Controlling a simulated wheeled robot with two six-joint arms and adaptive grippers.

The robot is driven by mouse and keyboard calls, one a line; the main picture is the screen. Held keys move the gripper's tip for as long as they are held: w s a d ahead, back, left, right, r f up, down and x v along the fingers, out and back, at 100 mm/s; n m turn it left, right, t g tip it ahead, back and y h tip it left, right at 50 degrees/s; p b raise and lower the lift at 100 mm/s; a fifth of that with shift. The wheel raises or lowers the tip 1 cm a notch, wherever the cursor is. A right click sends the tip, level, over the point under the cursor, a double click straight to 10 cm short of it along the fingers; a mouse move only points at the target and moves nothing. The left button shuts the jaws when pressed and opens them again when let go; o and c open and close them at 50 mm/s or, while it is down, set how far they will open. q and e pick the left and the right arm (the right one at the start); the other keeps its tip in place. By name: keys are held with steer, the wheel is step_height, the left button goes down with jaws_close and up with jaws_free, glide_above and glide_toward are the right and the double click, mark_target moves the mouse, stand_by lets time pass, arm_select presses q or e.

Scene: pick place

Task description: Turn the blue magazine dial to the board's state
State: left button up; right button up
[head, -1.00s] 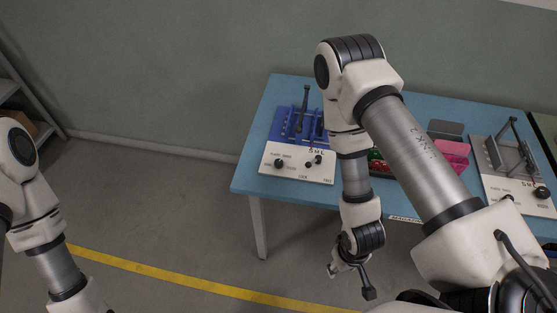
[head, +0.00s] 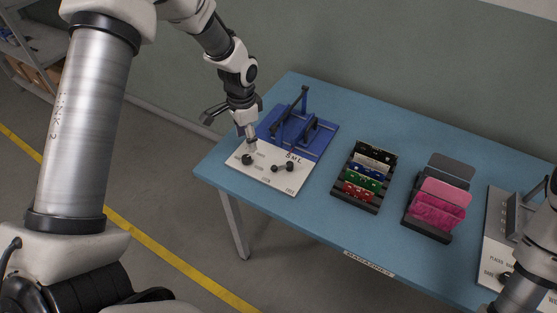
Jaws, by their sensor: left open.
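The blue magazine (head: 322,146) stands at the left end of the blue table, with a white panel (head: 287,184) in front. The panel has a round black knob (head: 247,159) on its left. A black dial with a ball-ended lever (head: 284,168) sits near the letters S M L. My left gripper (head: 229,133) is open and empty above the panel's left side. One finger points down close to the round knob; I cannot tell if it touches. The other sticks out left. My right arm shows at the right edge; its gripper is out of view.
A black rack (head: 344,194) with green, red and white cards stands right of the magazine. A second rack (head: 430,235) holds pink and grey plates. A grey fixture (head: 511,215) stands at the right.

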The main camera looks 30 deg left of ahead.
mark_target(245, 158)
arm_select(q)
steer(key=a+f, duration=0.1)
steer(key=s+f, duration=0.1)
steer(key=shift+a+f, duration=0.35)
steer(key=shift+a, duration=0.05)
steer(key=f, duration=0.1)
steer(key=d+f, duration=0.1)
steer(key=f, duration=0.1)
steer(key=f+p, duration=0.1)
steer(key=shift+w+d+f, duration=0.15)
steer(key=shift+w+d, duration=0.05)
steer(key=shift+w, duration=0.2)
steer(key=shift+a+f, duration=0.1)
steer(key=shift+f, duration=0.2)
steer(key=shift+s+a+f, duration=0.1)
steer(key=shift+s+a, duration=0.1)
steer(key=shift+a, duration=0.1)
steer(key=shift+d, duration=0.15)
jaws_close()
